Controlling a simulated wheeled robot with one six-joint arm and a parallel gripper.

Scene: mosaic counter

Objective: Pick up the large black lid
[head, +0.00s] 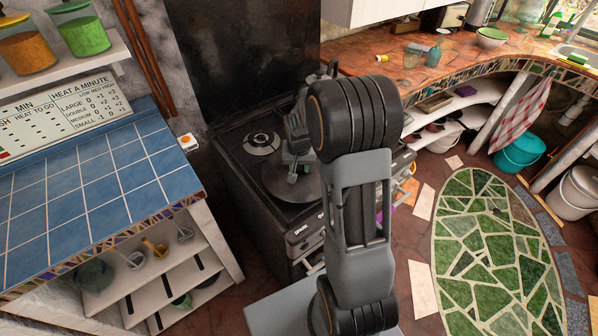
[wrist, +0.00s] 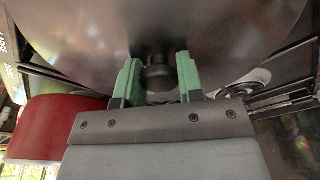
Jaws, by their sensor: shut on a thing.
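The large black lid (head: 272,186) is a wide, dark, round disc over the front of the black stove. In the wrist view the lid (wrist: 150,28) fills the upper part of the picture, with its short black knob (wrist: 158,76) at the middle. My gripper (head: 294,172) is over the lid, partly hidden by my arm in the head view. In the wrist view its two green fingers (wrist: 158,82) stand one on each side of the knob, shut on it. I cannot tell whether the lid touches the stove.
The stove (head: 230,150) has a bare burner (head: 262,144) behind the lid. A blue tiled counter (head: 90,190) is to the left, and a mosaic counter (head: 460,62) curves off to the right. A red object (wrist: 55,125) shows at the left of the wrist view.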

